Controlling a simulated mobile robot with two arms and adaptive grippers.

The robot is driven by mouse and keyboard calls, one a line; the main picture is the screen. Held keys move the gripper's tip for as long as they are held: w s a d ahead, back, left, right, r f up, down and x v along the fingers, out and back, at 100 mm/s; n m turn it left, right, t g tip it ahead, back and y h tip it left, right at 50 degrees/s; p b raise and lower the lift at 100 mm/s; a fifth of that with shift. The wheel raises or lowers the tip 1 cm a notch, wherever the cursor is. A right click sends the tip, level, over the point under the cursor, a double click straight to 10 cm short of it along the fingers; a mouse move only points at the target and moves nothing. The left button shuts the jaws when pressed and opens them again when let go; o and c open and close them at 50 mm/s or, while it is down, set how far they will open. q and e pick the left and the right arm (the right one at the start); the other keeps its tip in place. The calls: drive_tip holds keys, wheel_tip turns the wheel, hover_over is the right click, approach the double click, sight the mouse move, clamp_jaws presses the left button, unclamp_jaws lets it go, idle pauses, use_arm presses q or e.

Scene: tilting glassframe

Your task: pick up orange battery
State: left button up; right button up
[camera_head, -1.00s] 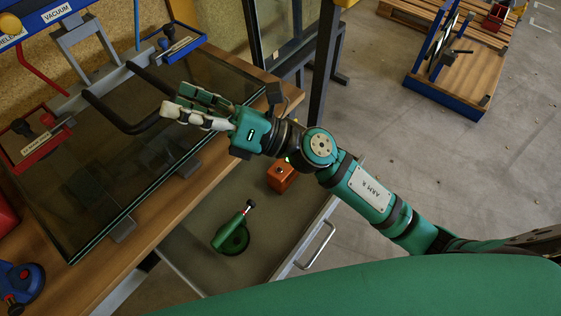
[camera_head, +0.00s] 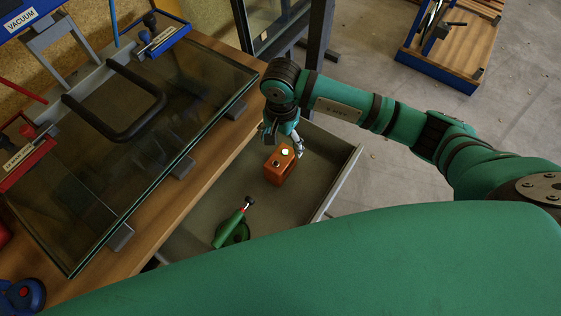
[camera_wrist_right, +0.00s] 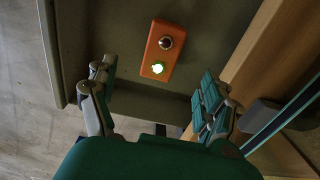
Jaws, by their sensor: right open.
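The orange battery (camera_head: 279,170) is a small box lying in the open grey drawer, with a round dark knob and a lit spot on its top. In the right wrist view the orange battery (camera_wrist_right: 162,52) lies ahead of the fingers, between their lines. My right gripper (camera_head: 284,142) points down above the drawer, just behind the battery. In the wrist view my right gripper (camera_wrist_right: 160,98) is open, with its two fingers wide apart and nothing between them. My left gripper is not in view.
The drawer (camera_head: 325,165) also holds a green tool (camera_head: 233,225) left of the battery. A wooden workbench (camera_head: 190,195) with a glass pane (camera_head: 105,165) stands to the left. Drawer floor around the battery is mostly clear.

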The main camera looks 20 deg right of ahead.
sight(280, 157)
wheel_tip(280, 157, down, 6)
drive_tip(key=shift+r+p, duration=0.1)
drive_tip(key=shift+p, duration=0.25)
drive_tip(key=shift+f, duration=0.4)
drive_tip(key=f, duration=0.3)
drive_tip(key=f+p, duration=0.1)
drive_tip(key=shift+w+f, duration=0.2)
drive_tip(key=shift+w, duration=0.05)
drive_tip(key=c, duration=1.6)
drive_tip(key=shift+w, duration=0.1)
clamp_jaws()
drive_tip(key=shift+r, duration=0.2)
